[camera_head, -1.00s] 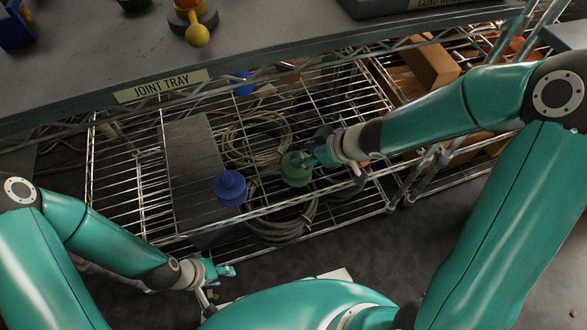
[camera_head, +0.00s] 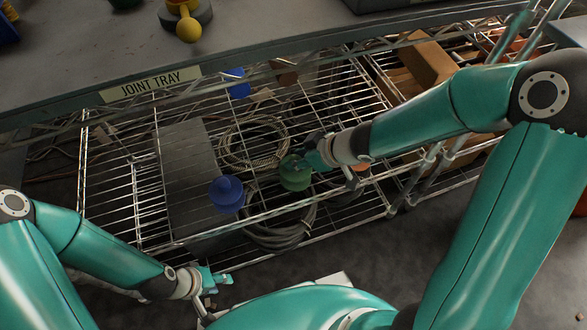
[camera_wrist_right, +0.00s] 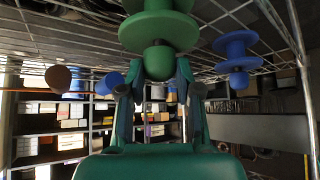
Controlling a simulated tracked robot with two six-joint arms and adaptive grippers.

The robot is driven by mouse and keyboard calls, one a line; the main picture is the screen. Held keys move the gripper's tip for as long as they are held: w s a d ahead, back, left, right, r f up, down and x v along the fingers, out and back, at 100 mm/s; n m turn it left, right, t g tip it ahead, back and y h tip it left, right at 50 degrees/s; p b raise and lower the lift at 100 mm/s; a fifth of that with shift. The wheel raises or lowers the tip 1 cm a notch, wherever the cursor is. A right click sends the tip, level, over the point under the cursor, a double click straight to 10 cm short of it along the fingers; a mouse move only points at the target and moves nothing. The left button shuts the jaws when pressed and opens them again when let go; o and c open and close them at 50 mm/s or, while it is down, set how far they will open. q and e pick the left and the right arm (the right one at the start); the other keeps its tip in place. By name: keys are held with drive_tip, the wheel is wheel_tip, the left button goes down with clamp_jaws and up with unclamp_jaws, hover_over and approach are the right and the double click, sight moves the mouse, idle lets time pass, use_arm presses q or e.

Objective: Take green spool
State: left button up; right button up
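The green spool (camera_head: 295,172) is over the wire shelf under the bench, to the right of a blue spool (camera_head: 227,192). My right gripper (camera_head: 313,160) is at the green spool's right side. In the right wrist view the green spool (camera_wrist_right: 158,28) is at top centre, with its rounded end between the fingers of my right gripper (camera_wrist_right: 159,75). The fingers lie close on both sides; whether they press on it I cannot tell. The blue spool (camera_wrist_right: 236,48) shows at right there. My left gripper (camera_head: 218,277) is low at left, away from the spools, with nothing visible in it.
The bench edge labelled "JOINT TRAY" (camera_head: 150,84) overhangs the shelf. Coiled cable (camera_head: 252,143) and a grey box (camera_head: 187,170) lie around the spools. Another blue item (camera_head: 238,84) is farther back. Cardboard boxes (camera_head: 428,61) stand at right, near the shelf posts.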

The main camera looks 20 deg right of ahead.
drive_tip(key=shift+c, duration=0.6)
drive_tip(key=shift+r+p, duration=0.85)
drive_tip(key=shift+p, duration=0.15)
drive_tip(key=shift+r+p, duration=1.45)
